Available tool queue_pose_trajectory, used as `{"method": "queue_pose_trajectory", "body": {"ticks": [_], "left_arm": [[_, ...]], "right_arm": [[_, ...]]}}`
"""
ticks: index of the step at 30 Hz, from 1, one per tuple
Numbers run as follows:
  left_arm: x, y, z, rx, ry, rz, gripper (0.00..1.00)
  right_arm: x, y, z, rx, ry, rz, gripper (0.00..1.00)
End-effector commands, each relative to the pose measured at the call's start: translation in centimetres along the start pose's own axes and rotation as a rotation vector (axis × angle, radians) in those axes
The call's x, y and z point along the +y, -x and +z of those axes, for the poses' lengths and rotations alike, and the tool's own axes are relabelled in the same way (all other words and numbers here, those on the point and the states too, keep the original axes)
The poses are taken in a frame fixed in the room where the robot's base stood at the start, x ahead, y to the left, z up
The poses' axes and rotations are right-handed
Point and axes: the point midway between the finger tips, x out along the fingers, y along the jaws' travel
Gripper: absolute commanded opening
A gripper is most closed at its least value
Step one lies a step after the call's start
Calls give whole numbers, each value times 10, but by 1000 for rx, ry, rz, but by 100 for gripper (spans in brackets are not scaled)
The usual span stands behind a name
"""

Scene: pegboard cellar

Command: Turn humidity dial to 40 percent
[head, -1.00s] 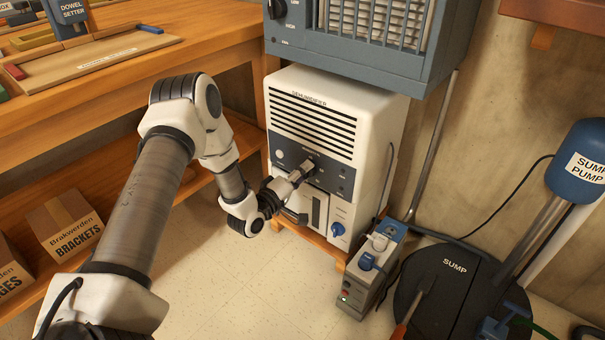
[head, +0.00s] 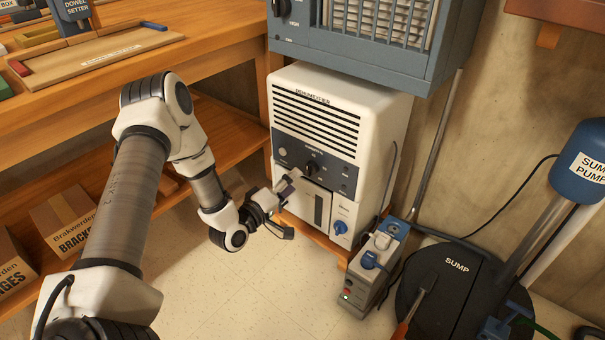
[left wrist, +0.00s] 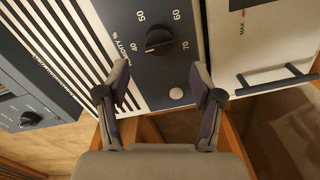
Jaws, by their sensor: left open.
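The black humidity dial (head: 311,169) sits on the dark panel of the white dehumidifier (head: 385,120). In the left wrist view the dial (left wrist: 159,41) shows close up, with marks 40, 50, 60 and 70 around it. My left gripper (head: 289,208) is open and empty, in front of the dehumidifier and below the dial in the head view. In the left wrist view its fingers (left wrist: 160,80) are spread, apart from the dial. My right gripper is out of view.
A blue-grey heater-like unit (head: 345,50) hangs over the dehumidifier. A grey power box (head: 372,270) with plugs and cables stands to its right, near the black sump lid (head: 455,275). A wooden bench (head: 190,55) with a lower shelf is at left. Floor in front is clear.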

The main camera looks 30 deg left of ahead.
Motion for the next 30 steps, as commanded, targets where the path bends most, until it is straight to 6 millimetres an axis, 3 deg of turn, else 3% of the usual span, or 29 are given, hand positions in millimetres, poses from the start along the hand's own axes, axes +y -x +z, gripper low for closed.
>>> {"method": "queue_pose_trajectory", "body": {"ticks": [3, 9, 27, 30], "left_arm": [[0, 30, -1, 4, 5, -2, 66], [0, 57, -1, 2, 1, 0, 66], [4, 59, 1, -9, -3, -5, 66], [23, 53, 28, -102, -30, -10, 66]], "right_arm": [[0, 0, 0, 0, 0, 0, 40], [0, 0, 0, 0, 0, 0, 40], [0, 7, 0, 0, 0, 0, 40], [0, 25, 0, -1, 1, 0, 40]]}}
